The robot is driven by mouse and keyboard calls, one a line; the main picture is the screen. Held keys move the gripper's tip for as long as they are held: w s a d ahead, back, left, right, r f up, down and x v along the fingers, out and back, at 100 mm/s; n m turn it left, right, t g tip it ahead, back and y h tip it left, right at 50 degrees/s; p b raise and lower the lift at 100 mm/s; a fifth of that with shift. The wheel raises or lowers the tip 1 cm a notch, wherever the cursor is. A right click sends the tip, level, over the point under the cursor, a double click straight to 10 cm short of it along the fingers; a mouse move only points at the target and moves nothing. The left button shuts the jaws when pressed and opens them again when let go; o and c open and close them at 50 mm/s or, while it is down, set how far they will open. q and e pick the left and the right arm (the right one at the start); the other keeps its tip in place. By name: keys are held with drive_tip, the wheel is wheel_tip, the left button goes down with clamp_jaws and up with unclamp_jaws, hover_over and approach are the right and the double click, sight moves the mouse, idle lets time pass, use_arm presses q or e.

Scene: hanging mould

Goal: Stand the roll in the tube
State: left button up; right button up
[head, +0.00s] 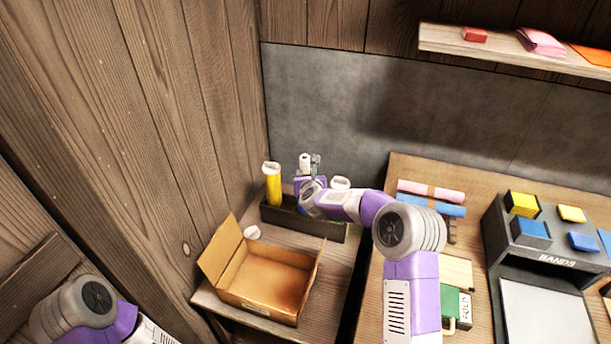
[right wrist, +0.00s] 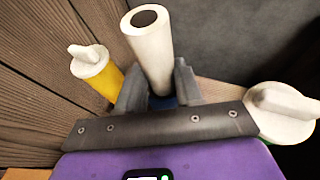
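The white roll (right wrist: 152,50) stands nearly upright between the two fingers of my right gripper (right wrist: 160,88), with its dark hollow end facing up. The fingers press on either side of its lower part. In the head view the roll (head: 305,162) shows above the dark rack (head: 287,218). A small bit of blue (right wrist: 163,102) shows just below the roll between the fingers, probably the tube. Whether the roll's lower end is inside it is hidden by the gripper. My left gripper is out of view.
A yellow tube (head: 273,187) with a white cap stands left of the roll. Another white cap (head: 340,183) is to the right. An open cardboard box (head: 262,284) stands in front, with a white round piece (head: 252,232) at its back edge. Wooden walls are close on the left.

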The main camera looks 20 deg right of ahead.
drive_tip(key=shift+o, duration=0.5)
drive_tip(key=shift+s+f, duration=0.45)
drive_tip(key=shift+f, duration=0.3)
drive_tip(key=s+r, duration=0.4)
drive_tip(key=s, duration=0.2)
drive_tip(key=shift+a+p, duration=0.3)
drive_tip(key=shift+a, duration=0.15)
drive_tip(key=shift+r, duration=0.25)
